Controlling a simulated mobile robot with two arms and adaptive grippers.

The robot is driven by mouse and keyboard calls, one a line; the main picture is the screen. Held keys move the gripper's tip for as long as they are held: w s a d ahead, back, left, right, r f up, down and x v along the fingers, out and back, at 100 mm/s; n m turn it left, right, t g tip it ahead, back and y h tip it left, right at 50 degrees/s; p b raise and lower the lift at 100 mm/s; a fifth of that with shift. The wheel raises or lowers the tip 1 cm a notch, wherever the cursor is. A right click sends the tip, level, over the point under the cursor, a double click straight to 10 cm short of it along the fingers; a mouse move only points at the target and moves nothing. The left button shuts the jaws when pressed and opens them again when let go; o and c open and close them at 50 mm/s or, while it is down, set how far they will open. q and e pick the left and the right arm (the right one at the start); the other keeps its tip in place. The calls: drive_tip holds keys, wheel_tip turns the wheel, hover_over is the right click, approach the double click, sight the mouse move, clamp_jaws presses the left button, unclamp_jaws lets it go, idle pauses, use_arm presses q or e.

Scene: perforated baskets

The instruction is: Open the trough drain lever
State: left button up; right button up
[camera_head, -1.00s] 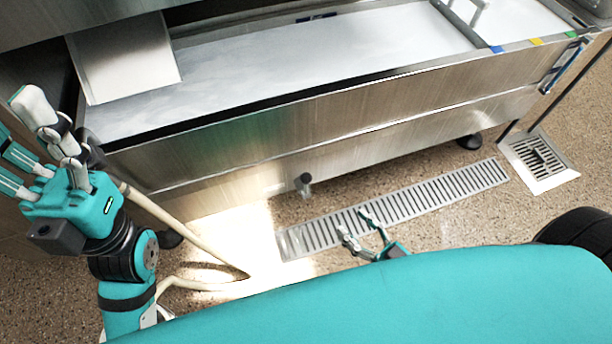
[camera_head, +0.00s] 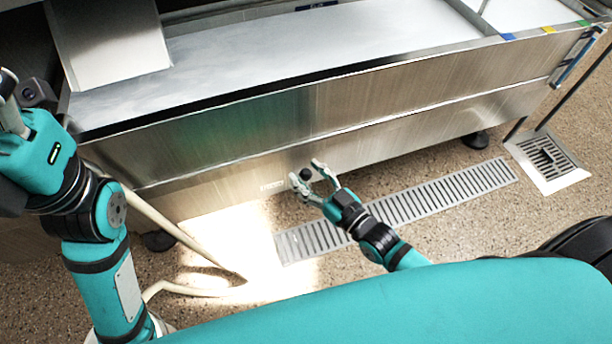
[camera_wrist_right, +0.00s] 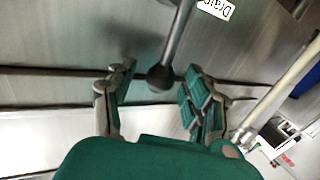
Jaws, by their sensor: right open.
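The drain lever's dark round knob (camera_head: 305,174) shows low on the front of the steel trough (camera_head: 400,98). In the right wrist view the lever is a metal rod (camera_wrist_right: 178,40) ending in a dark ball (camera_wrist_right: 160,79), beside a white label partly reading "Drain" (camera_wrist_right: 216,8). My right gripper (camera_head: 306,171) is open, with a finger on either side of the knob. In the right wrist view the fingers (camera_wrist_right: 155,95) stand apart from the ball, with gaps on both sides. My left gripper (camera_head: 12,108) is at the left edge, its fingers partly cut off.
A long floor grate (camera_head: 440,196) lies below the trough, and a square floor drain (camera_head: 545,160) lies at the right. Pale hoses (camera_head: 165,222) run across the floor at the left. A dark trough foot (camera_head: 476,140) stands near the right end.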

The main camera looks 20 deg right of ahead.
drive_tip(key=shift+w+a, duration=0.2)
drive_tip(key=shift+w, duration=0.25)
clamp_jaws()
idle(0.3)
